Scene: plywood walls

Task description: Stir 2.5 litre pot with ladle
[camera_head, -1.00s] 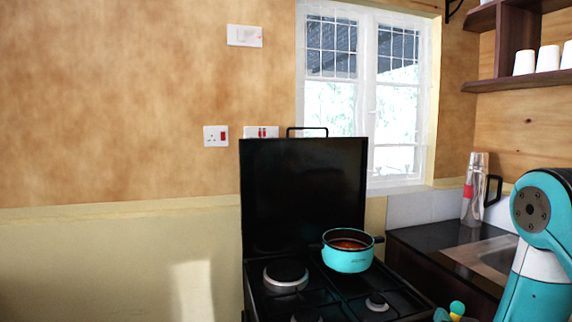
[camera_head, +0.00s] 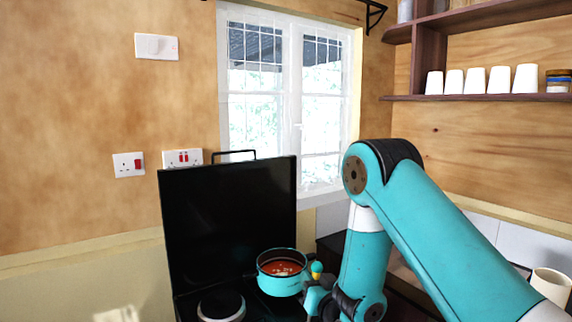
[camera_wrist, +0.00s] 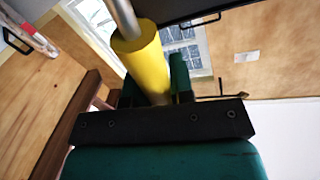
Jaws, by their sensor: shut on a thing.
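The teal pot (camera_head: 279,285) stands on the right rear of the black stove (camera_head: 181,309) with its dark handles. Reddish soup with pale bits shows inside. My gripper (camera_head: 318,283) is just right of the pot's rim in the head view; the picture does not settle whether it touches the pot. In the wrist view my gripper (camera_wrist: 157,84) is shut on the ladle (camera_wrist: 147,62), on its yellow handle. The ladle's metal shaft runs out of the top of that view. Its bowl is not visible, so I cannot tell whether it is in the pot.
The raised black stove lid (camera_head: 235,205) stands behind the pot, before the window (camera_head: 262,95). A round hotplate (camera_head: 221,306) is at the front left. White cups (camera_head: 476,80) stand on the shelf at upper right. A pale mug (camera_head: 550,284) is at lower right.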

